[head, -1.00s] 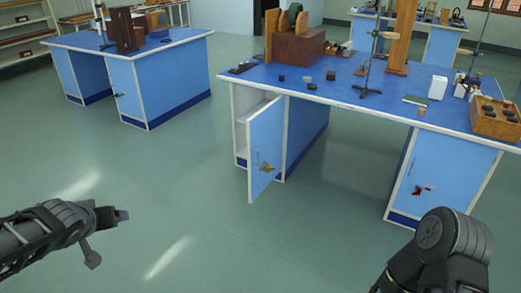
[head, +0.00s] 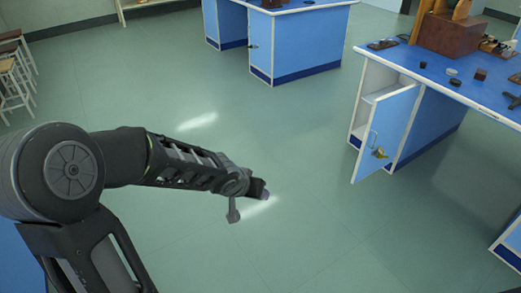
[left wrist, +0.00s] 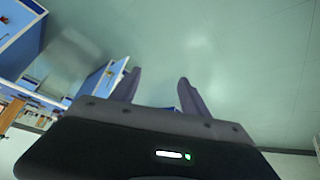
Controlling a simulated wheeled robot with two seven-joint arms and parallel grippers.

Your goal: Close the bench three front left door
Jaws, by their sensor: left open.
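The blue front left door (head: 388,130) of the bench on the right stands ajar in the head view, swung out from the cabinet, with a pale handle and a brass-coloured lock (head: 379,153) on its face. The white cabinet interior (head: 376,85) shows behind it. My left gripper (head: 262,190) is over the floor, left of the door and apart from it. In the left wrist view its two fingers (left wrist: 160,78) are spread with nothing between them. A blue panel that looks like the door (left wrist: 98,82) shows left of the fingers. My right gripper is not in view.
The bench top (head: 440,82) carries a brown wooden block (head: 448,33) and small items. Another blue bench (head: 295,45) stands farther back, and stools (head: 18,70) are at the far left. The floor (head: 290,130) between my left gripper and the door is clear.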

